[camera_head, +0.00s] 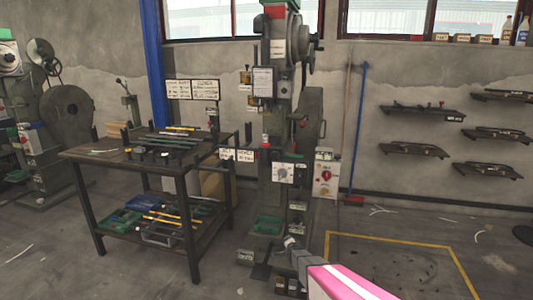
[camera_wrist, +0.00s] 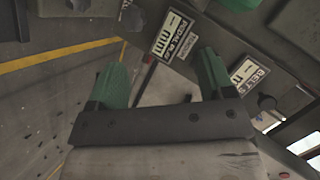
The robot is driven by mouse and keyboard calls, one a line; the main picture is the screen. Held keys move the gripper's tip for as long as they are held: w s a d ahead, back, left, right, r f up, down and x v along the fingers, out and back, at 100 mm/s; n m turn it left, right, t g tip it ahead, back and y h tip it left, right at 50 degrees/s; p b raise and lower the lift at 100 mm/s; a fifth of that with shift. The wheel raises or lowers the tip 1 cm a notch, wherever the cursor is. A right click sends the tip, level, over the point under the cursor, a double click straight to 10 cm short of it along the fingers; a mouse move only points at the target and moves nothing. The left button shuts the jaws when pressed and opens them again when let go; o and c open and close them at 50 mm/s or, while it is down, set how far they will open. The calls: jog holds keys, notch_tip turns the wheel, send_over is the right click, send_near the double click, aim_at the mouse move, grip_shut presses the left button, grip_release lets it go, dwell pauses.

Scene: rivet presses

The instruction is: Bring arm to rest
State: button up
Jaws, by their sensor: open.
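My gripper (camera_wrist: 160,72) shows in the wrist view with its two green fingers spread apart and nothing visible between them. Beyond the fingers is a dark grey machine surface with white labels (camera_wrist: 174,33) and dark knobs. I cannot tell whether the fingers touch it. In the head view, my pink and white arm (camera_head: 345,284) reaches up from the bottom edge, in front of the lower part of the grey-green rivet press (camera_head: 309,115). The gripper's fingers are not clear in that view.
A work table (camera_head: 108,156) with tools and a lower shelf stands left of the press. Another machine (camera_head: 66,112) is at far left. A red-headed broom (camera_head: 355,200) leans on the wall. Wall shelves (camera_head: 420,111) hang at right. Yellow-lined floor (camera_head: 400,262) is mostly clear.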

jog(key=s+d+r+n+g, duration=0.1)
jog(key=s+r+n+g, duration=0.3)
jog(key=s+r, duration=0.3)
jog(key=s+d+r+n+g, duration=0.2)
jog(key=s+r, duration=0.6)
jog(key=s, duration=0.8)
jog(key=s+d+r+n+g, duration=0.2)
jog(key=s+r+n+g, duration=0.4)
jog(key=s, duration=0.6)
notch_tip(320, 180, up, 2)
jog(key=shift+s+r+g, duration=0.15)
jog(key=shift+r+g, duration=0.1)
jog(key=shift+g, duration=0.05)
jog(key=shift+d, duration=0.1)
